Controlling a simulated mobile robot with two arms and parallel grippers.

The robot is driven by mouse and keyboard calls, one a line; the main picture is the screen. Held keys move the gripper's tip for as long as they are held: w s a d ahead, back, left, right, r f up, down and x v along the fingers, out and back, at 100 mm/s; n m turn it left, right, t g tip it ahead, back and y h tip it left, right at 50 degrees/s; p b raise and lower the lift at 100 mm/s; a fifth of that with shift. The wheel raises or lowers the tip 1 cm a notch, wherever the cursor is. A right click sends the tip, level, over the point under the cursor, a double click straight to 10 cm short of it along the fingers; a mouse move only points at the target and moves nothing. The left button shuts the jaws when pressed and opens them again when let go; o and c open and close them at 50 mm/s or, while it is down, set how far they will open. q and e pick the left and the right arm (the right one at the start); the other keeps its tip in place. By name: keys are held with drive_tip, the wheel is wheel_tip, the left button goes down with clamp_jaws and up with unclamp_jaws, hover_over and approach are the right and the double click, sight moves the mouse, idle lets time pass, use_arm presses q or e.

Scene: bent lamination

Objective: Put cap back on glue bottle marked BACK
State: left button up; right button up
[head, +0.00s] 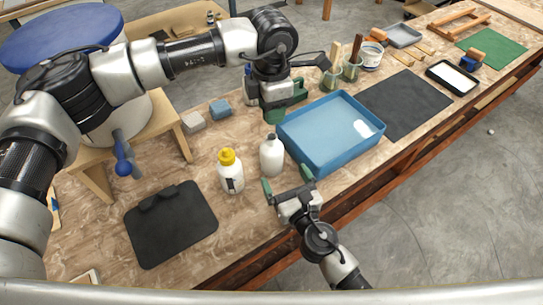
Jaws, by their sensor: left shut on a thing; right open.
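A white bottle (271,157) without a coloured cap stands upright on the workbench, just left of the blue tray. A second white bottle (231,176) with a yellow cap (228,157) and a dark mark stands to its left. I cannot read a BACK marking on either. My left gripper (276,104) is behind the uncapped bottle, near the tray's back left corner. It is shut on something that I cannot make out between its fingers. My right gripper (287,182) is open and empty, in front of the uncapped bottle and a little to its right.
The blue tray (310,158) stands right of the bottles. Brush pots (352,70) stand behind it. A black mat (405,103) lies to the right and a black pad (170,226) at front left. Two small blocks (220,109) sit at the back left.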

sight(276, 162)
drive_tip(key=x, duration=0.8)
drive_tip(key=c, duration=1.3)
use_arm(q)
drive_tip(key=shift+f, duration=2.5)
use_arm(e)
drive_tip(key=shift+c, duration=0.2)
use_arm(q)
drive_tip(key=shift+f, duration=0.1)
drive_tip(key=shift+f, duration=0.75)
drive_tip(key=shift+f, duration=0.6)
